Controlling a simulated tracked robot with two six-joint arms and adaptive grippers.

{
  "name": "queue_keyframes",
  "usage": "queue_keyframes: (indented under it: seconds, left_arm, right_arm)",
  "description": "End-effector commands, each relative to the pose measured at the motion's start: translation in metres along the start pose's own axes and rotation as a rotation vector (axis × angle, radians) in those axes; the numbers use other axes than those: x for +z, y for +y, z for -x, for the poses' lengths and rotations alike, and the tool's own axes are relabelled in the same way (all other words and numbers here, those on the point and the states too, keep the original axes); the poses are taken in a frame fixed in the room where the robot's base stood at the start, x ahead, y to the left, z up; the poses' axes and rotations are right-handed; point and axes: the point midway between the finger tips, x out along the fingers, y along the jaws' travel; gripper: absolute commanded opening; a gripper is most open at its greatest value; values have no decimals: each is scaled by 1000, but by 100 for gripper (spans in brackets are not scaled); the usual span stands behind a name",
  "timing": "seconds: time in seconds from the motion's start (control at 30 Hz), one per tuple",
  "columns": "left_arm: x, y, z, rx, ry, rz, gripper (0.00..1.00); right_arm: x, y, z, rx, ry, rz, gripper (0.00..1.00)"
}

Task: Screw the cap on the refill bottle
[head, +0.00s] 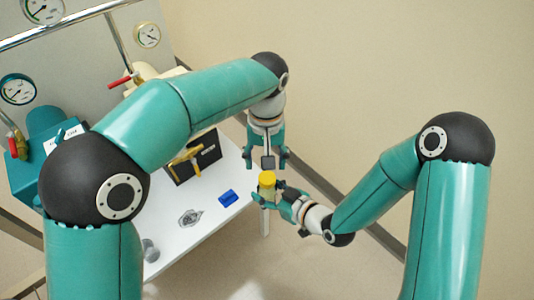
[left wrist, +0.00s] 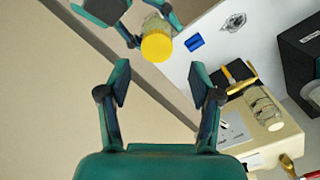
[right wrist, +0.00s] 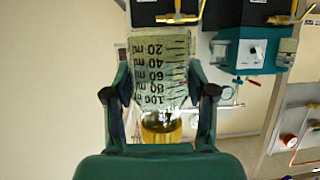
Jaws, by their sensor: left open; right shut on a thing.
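My right gripper (head: 281,203) is shut on the refill bottle (right wrist: 160,62), a clear bottle with ml markings. It holds the bottle in the air beyond the table's right edge. The yellow cap (head: 267,179) sits at the top of the bottle. It shows as a yellow disc in the left wrist view (left wrist: 157,47). Whether the cap is threaded tight cannot be told. My left gripper (head: 267,158) points down just above the cap. Its fingers are spread and empty, apart from the cap, in the left wrist view (left wrist: 160,88).
A white table (head: 208,235) carries a blue block (head: 228,198), a grey patterned piece (head: 190,217) and a black box (head: 197,156) with a yellow handle. A clear container (left wrist: 262,106) stands on a cream unit (left wrist: 265,138). The space around the bottle is free.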

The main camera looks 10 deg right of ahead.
Motion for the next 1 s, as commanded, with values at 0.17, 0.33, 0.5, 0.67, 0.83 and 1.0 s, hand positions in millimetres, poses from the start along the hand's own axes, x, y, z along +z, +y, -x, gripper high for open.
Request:
queue_keyframes:
  seconds: [0.17, 0.33, 0.5, 0.67, 0.83, 1.0]
  left_arm:
    - [0, 0, 4, 3, 3, 242, 64]
    - [-2, 2, 11, 11, 12, 336, 64]
    - [-2, 3, 14, 14, 17, 331, 64]
    - [-2, 3, 13, 14, 17, 329, 64]
    - [-2, 3, 7, 12, 15, 328, 64]
    - [-2, 3, -13, 11, 13, 328, 64]
  right_arm:
    - [0, 0, 0, 0, 1, 1, 0]
    - [-1, 0, 0, 0, 1, 1, 0]
    - [0, 0, 0, 0, 1, 1, 0]
    - [0, 0, 0, 0, 1, 1, 0]
    - [0, 0, 0, 0, 1, 1, 0]
    - [0, 0, 0, 0, 1, 0, 0]
